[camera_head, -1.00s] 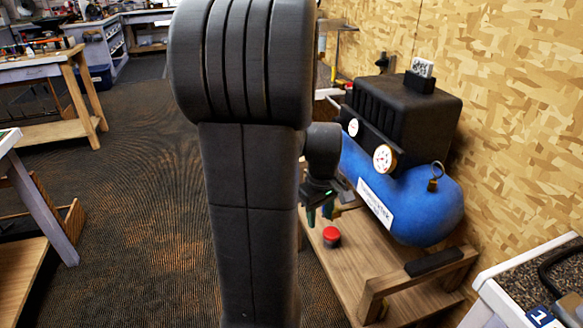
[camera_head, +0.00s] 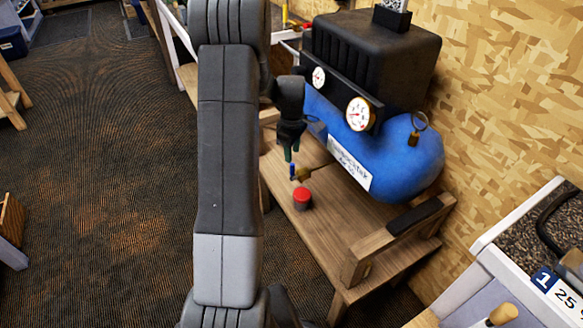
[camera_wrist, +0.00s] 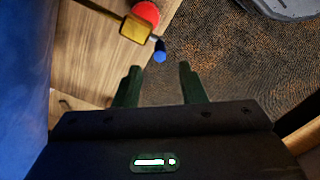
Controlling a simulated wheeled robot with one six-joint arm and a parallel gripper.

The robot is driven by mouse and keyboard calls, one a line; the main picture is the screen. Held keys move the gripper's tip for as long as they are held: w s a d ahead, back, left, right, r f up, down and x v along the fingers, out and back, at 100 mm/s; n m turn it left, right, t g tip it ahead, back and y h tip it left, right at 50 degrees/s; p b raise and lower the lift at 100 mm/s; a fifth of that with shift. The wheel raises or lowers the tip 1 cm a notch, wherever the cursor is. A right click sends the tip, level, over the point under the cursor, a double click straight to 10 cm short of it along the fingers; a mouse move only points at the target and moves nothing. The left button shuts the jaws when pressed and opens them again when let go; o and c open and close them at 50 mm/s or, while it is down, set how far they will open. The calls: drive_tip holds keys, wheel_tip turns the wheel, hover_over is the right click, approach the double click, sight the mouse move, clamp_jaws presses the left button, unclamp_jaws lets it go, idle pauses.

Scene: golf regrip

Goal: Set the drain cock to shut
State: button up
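The drain cock has a brass body (camera_head: 303,174) and a blue-tipped handle (camera_head: 292,171), beneath the front of the blue compressor tank (camera_head: 400,165). In the wrist view the brass body (camera_wrist: 136,29) is at the top, and the blue handle end (camera_wrist: 160,54) points down toward my fingers. My gripper (camera_wrist: 160,70) is open and empty, with its two green fingers apart. The blue end is just beyond the fingertips and roughly centred between them, not gripped. In the head view my gripper (camera_head: 289,153) hangs just above the handle.
A red round cap (camera_head: 302,196) sits on the wooden stand (camera_head: 325,235) close beside the cock. Two gauges, one of them a large dial (camera_head: 359,114), face outward above. A plywood wall (camera_head: 510,90) is behind, and a white-edged bench (camera_head: 490,255) is at right.

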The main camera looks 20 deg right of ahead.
sight(292, 173)
wheel_tip(292, 173, down, 8)
drive_tip(key=shift+w+r, duration=0.1)
drive_tip(key=shift+c, duration=0.5)
clamp_jaws()
